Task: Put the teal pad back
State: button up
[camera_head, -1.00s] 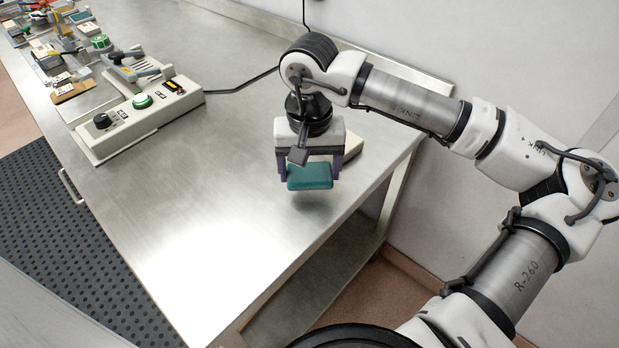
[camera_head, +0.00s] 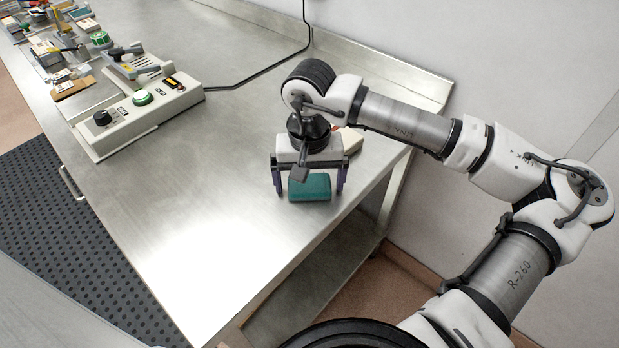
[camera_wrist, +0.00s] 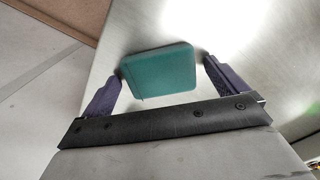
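The teal pad (camera_head: 310,188) lies on the steel table near its right front edge. It also shows in the wrist view (camera_wrist: 158,72) between the purple fingers. My gripper (camera_head: 309,190) is open around the pad, with a finger on either side. In the wrist view my gripper (camera_wrist: 165,85) shows gaps between both fingers and the pad, so it is not gripping it.
A light block (camera_head: 349,140) sits on the table behind my gripper. A control box (camera_head: 140,115) with a green button and a black knob stands at the left. Several tools and small items crowd the far left. The middle of the steel table (camera_head: 190,210) is clear.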

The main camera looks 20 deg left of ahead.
aim_at(309, 184)
notch_tip(309, 184, up, 12)
jog(key=b, duration=0.2)
jog(key=shift+r, duration=0.15)
dwell(0.5)
